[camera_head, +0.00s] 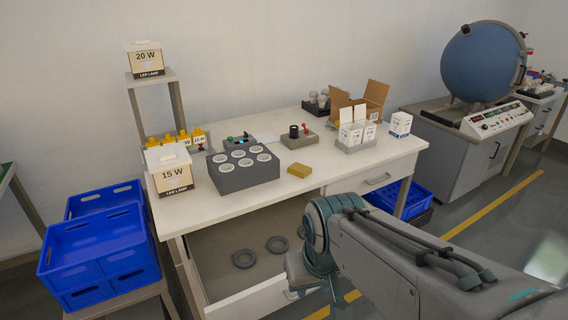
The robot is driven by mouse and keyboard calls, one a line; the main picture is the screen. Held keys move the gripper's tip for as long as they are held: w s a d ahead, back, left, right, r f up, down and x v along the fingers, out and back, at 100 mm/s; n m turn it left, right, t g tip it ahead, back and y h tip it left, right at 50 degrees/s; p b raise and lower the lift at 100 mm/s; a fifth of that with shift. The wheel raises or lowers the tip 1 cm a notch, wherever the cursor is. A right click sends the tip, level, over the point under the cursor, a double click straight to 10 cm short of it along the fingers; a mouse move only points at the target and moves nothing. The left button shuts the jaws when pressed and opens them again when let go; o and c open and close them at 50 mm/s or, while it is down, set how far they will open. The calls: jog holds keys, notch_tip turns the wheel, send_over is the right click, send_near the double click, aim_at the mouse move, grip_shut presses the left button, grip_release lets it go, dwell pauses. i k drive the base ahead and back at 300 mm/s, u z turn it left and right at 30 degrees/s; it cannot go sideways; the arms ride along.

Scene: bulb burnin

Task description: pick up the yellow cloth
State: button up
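The yellow cloth (300,170) looks like a small, flat, folded yellow pad. It lies on the white tabletop (330,176) near the front edge, right of the grey block with round sockets. Nothing covers it. My arm reaches in from the lower right, and its visible end joint is in front of the table, below and right of the cloth. My gripper's fingers do not show, so nothing can be seen of what they hold.
The grey socket block (243,174) and a 15 W box (170,170) stand left of the cloth. A black-knobbed device (299,138) and a tray of white cartons (352,146) stand behind. Blue crates (100,259) stand left.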

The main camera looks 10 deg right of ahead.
aim_at(301, 170)
jog(key=z, duration=2.15)
jog(key=i, duration=1.45)
jog(key=u, duration=2.65)
jog(key=i, duration=0.5)
